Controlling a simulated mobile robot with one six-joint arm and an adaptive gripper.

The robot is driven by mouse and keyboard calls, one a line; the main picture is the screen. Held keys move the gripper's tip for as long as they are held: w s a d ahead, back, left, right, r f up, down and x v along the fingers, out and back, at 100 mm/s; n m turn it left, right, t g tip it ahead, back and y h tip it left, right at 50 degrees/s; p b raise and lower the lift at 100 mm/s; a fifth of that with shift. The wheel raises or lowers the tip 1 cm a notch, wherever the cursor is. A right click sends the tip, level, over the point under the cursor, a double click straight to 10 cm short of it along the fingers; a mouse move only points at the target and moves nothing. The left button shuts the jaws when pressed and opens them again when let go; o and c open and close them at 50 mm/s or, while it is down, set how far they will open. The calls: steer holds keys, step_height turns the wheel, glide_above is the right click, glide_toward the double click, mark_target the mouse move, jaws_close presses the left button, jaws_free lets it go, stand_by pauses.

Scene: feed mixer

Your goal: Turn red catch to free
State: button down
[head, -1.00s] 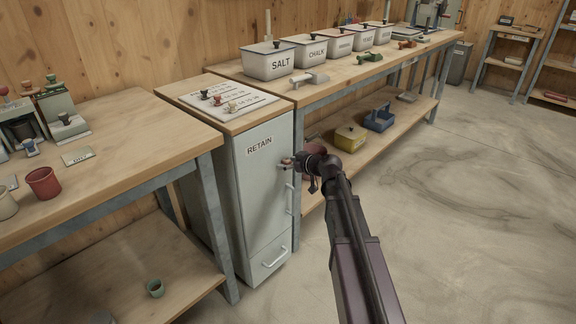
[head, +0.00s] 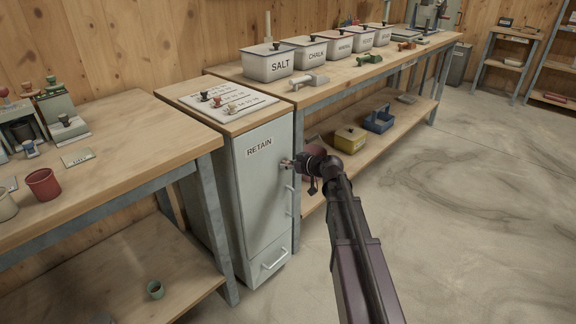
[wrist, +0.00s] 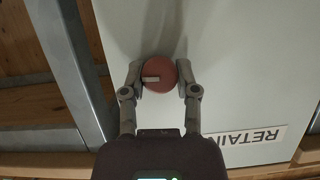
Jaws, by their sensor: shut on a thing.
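The red catch (wrist: 160,80) is a round red knob with a pale bar mark on its face. It sits on the pale grey door (head: 262,190) of the cabinet labelled RETAIN (head: 260,146). In the wrist view my gripper (wrist: 159,84) has one finger on each side of the knob and is shut on it. The pale mark points left in that view, level with the picture. In the head view my gripper (head: 289,163) is at the door's upper right edge, and the knob is mostly hidden there.
A vertical door handle (head: 290,200) is just below my gripper. A drawer with a handle (head: 274,261) is at the cabinet's bottom. The long bench (head: 340,75) stands to the right, with a yellow box (head: 350,138) on its lower shelf. The floor at right is clear.

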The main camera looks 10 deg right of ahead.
steer(key=m+g+y+b, duration=0.1)
steer(key=m, duration=0.1)
steer(key=shift+w+f+m+y, duration=0.1)
steer(key=shift+f+m+y, duration=0.05)
steer(key=shift+m+y, duration=0.25)
steer(key=m+y+b, duration=0.2)
steer(key=m, duration=0.1)
steer(key=shift+f+g, duration=0.15)
steer(key=shift+g, duration=0.25)
steer(key=m+y+b, duration=0.2)
steer(key=m, duration=0.1)
steer(key=shift+d+f+m, duration=0.1)
steer(key=shift+m, duration=0.3)
steer(key=shift+m+y+b, duration=0.7)
steer(key=shift+m+b, duration=0.6)
steer(key=shift+m, duration=0.3)
steer(key=shift+c, duration=1.8)
jaws_free()
steer(key=shift+t, duration=0.3)
steer(key=shift+d, duration=0.15)
